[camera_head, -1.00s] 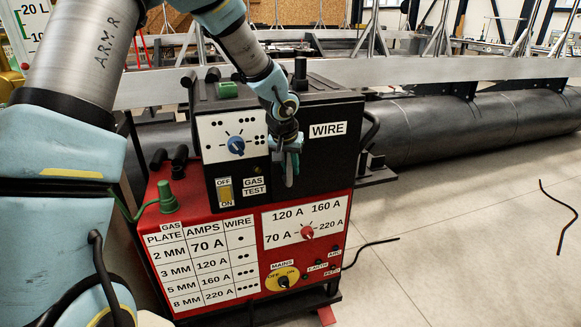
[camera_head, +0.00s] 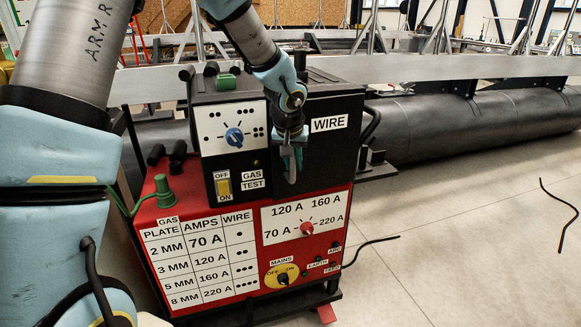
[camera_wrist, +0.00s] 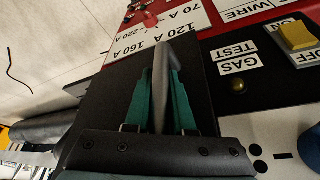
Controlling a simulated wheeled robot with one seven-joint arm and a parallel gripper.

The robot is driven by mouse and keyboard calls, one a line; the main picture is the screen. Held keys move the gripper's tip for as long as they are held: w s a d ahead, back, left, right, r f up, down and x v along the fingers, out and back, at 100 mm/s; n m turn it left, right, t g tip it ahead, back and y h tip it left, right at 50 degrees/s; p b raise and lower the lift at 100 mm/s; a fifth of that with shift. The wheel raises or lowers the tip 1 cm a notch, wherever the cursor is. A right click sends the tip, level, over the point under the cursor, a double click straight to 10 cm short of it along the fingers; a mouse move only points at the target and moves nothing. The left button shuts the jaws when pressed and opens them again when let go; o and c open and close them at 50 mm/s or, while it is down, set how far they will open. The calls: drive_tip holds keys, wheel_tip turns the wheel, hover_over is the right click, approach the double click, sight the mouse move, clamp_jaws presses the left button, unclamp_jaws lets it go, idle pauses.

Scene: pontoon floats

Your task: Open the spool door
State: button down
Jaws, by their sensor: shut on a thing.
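The spool door is the black panel (camera_head: 333,160) with the WIRE label, on the upper right of the red and black welding machine (camera_head: 345,196). In the head view it looks about flush with the machine front; I cannot tell whether there is a small gap. My gripper (camera_head: 291,162) is at the door's left side, pointing down in the picture. In the wrist view its teal fingers (camera_wrist: 165,95) are shut on a grey bar-like handle (camera_wrist: 162,62), which stands out from the dark door (camera_wrist: 108,95). The fingers hide part of the handle.
Left of the door are a selector knob (camera_head: 234,137) and a yellow OFF/ON switch (camera_head: 223,187). A red dial (camera_head: 306,229) and the mains knob (camera_head: 283,279) are below. A dark float (camera_head: 450,128) lies behind.

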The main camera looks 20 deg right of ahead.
drive_tip(key=s+d+n+t+y+b, duration=0.1)
drive_tip(key=s+d+n+b, duration=0.2)
drive_tip(key=s+b, duration=0.35)
drive_tip(key=s+d+n+y+b, duration=0.1)
drive_tip(key=s+d+n+b, duration=0.2)
drive_tip(key=s+b, duration=0.35)
drive_tip(key=s+d+n+y+p, duration=0.1)
drive_tip(key=s+d+n+p, duration=0.3)
drive_tip(key=d, duration=0.3)
drive_tip(key=s+d+n+g+y+p, duration=0.1)
drive_tip(key=s+d+n+y+p, duration=0.1)
drive_tip(key=d, duration=0.5)
drive_tip(key=shift+s+d+n+p, duration=0.2)
drive_tip(key=shift+s+n+p, duration=0.8)
drive_tip(key=shift+n, duration=0.5)
drive_tip(key=c, duration=0.8)
unclamp_jaws()
drive_tip(key=shift+o, duration=0.2)
